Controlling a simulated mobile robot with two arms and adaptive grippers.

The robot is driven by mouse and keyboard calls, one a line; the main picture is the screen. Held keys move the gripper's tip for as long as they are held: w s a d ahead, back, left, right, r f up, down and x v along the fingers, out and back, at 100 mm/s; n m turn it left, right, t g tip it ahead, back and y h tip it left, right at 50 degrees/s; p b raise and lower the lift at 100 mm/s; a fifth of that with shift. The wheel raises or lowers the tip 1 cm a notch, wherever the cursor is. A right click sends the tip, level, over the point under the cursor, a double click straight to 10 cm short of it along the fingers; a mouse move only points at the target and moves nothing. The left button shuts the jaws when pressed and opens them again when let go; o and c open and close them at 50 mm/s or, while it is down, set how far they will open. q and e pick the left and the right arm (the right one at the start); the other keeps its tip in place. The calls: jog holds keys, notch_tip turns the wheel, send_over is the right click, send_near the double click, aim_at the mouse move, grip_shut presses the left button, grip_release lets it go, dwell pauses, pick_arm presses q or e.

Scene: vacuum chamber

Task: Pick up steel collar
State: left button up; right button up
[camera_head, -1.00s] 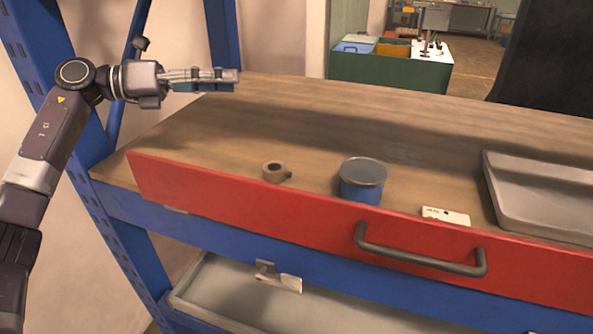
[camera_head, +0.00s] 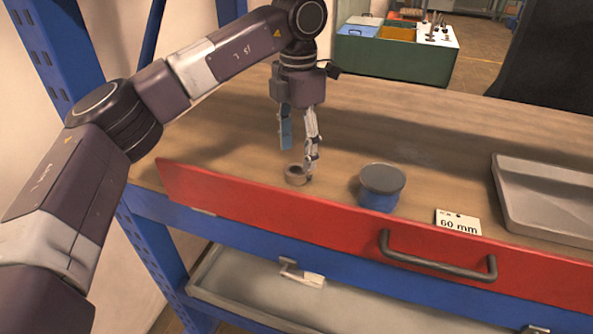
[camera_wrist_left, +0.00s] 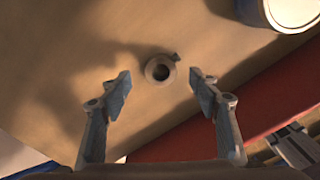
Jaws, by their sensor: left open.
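The steel collar (camera_head: 294,175) is a small grey-brown ring lying flat on the wooden surface behind the red drawer front. In the left wrist view the collar (camera_wrist_left: 160,70) shows its dark round hole and a small nub on its rim. My left gripper (camera_head: 298,160) points down just above the collar, with its fingers apart. In the left wrist view the open left gripper (camera_wrist_left: 160,86) has one finger on each side of the collar in the picture, with nothing between the fingertips touching it. My right gripper is not in view.
A card reading "60 mm" (camera_head: 458,222) and a grey tray (camera_head: 545,205) lie farther right. The red drawer front (camera_head: 300,222) with a dark handle (camera_head: 437,262) rises along the near edge.

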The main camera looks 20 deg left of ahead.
aim_at(296, 164)
pick_arm(q)
jog(key=f, duration=0.1)
jog(key=f+p, duration=0.1)
jog(key=f, duration=0.1)
jog(key=shift+s+a+f, duration=0.2)
jog(key=shift+s+f, duration=0.1)
jog(key=shift+s, duration=0.05)
jog(key=shift+f, duration=0.45)
jog(key=c, duration=1.3)
jog(key=shift+c, duration=0.6)
jog(key=shift+w+r+p, duration=0.1)
jog(key=shift+r+p, duration=0.1)
jog(key=shift+p, duration=0.15)
